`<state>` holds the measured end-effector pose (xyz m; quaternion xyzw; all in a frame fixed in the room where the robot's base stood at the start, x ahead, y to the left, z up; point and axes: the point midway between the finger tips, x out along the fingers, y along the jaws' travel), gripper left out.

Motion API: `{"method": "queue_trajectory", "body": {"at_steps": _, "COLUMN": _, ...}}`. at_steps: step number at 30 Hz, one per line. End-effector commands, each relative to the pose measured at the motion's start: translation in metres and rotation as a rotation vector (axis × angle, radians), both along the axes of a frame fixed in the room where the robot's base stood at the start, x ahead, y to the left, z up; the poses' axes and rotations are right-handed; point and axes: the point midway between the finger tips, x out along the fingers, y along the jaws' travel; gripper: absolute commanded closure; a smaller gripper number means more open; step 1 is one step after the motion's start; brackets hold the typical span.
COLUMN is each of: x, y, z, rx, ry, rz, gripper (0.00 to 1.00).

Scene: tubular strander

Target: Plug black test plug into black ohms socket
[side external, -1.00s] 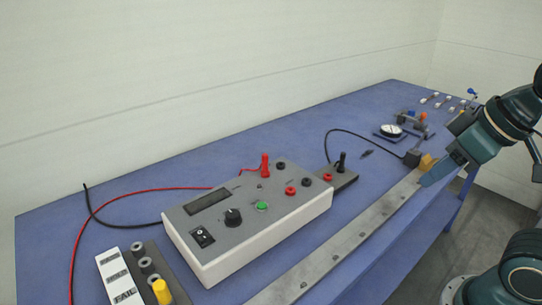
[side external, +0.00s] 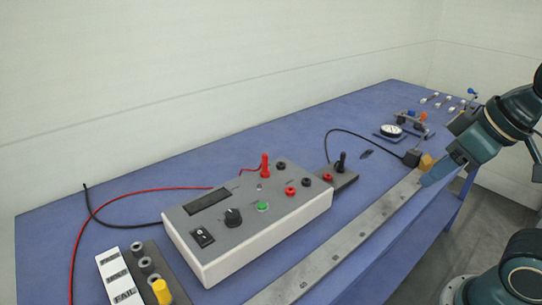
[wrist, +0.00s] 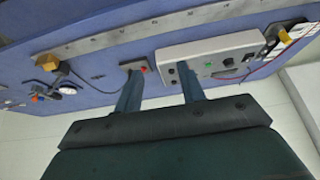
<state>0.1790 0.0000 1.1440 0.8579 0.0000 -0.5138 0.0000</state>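The black test plug (side external: 341,162) stands upright in a small grey holder (side external: 347,179) at the right end of the white-sided test meter (side external: 250,240). A black lead runs from near it to the back right. The meter's top has black sockets (side external: 281,166) and (side external: 307,179) and red sockets; their labels are too small to read, so I cannot tell which is ohms. A red plug (side external: 265,167) stands upright in the meter. My gripper (side external: 430,179) is at the right, well away from the plug. In the wrist view my gripper (wrist: 160,70) shows two fingers apart with nothing between them.
A long grey metal rail (side external: 350,239) runs along the front of the blue bench (side external: 230,150). A brass fitting (side external: 427,162) and a gauge (side external: 391,130) lie near the right. A block with a yellow knob (side external: 161,291) stands at front left. Red and black leads cross the left.

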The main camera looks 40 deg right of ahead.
Motion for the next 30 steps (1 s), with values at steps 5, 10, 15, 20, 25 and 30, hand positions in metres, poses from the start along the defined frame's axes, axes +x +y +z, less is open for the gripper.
{"method": "queue_trajectory", "body": {"at_steps": 5, "x": 0.0, "y": 0.0, "z": 0.0, "rx": 0.0, "ry": 0.0, "rz": 0.0, "gripper": 0.6}}
{"method": "queue_trajectory", "body": {"at_steps": 10, "x": 0.0, "y": 0.0, "z": 0.0, "rx": 0.0, "ry": 0.0, "rz": 0.0, "gripper": 0.59}}
{"method": "queue_trajectory", "body": {"at_steps": 15, "x": 0.001, "y": 0.0, "z": 0.0, "rx": 0.001, "ry": 0.001, "rz": -0.002, "gripper": 0.59}}
{"method": "queue_trajectory", "body": {"at_steps": 20, "x": 0.007, "y": -0.002, "z": 0.004, "rx": 0.008, "ry": 0.011, "rz": -0.024, "gripper": 0.59}}
{"method": "queue_trajectory", "body": {"at_steps": 25, "x": 0.024, "y": -0.006, "z": 0.014, "rx": 0.032, "ry": 0.042, "rz": -0.089, "gripper": 0.59}}
{"method": "queue_trajectory", "body": {"at_steps": 30, "x": 0.052, "y": -0.014, "z": 0.026, "rx": 0.065, "ry": 0.085, "rz": -0.19, "gripper": 0.59}}
